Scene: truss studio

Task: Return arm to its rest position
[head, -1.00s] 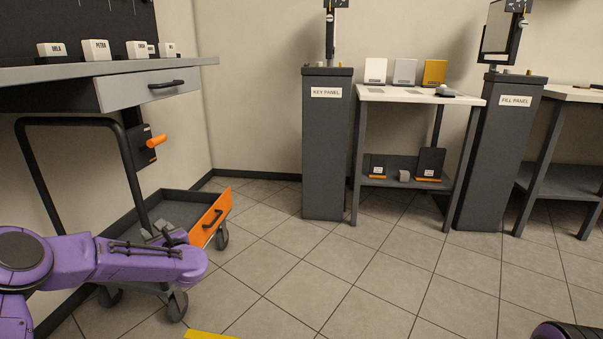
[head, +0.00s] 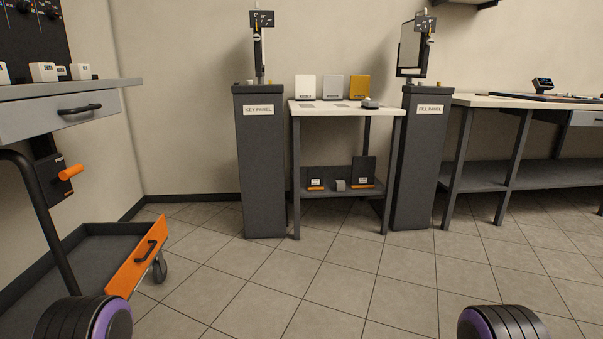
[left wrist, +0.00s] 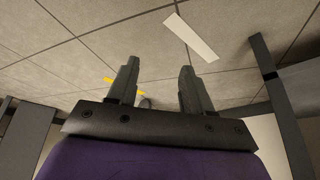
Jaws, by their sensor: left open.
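My left gripper (left wrist: 160,82) shows in the left wrist view with its two dark fingers apart and nothing between them. Floor tiles lie beyond the fingers. In the head view only rounded black and purple parts of my arms show at the bottom left and bottom right. Neither gripper is in the head view, and my right gripper is in no view.
The cart (head: 65,255) with its orange front (head: 138,256) stands at the left below a drawer bench (head: 60,120). The KEY PANEL pedestal (head: 261,165), a white-topped table (head: 345,109) and the FILL PANEL pedestal (head: 424,165) stand ahead. The middle floor is clear.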

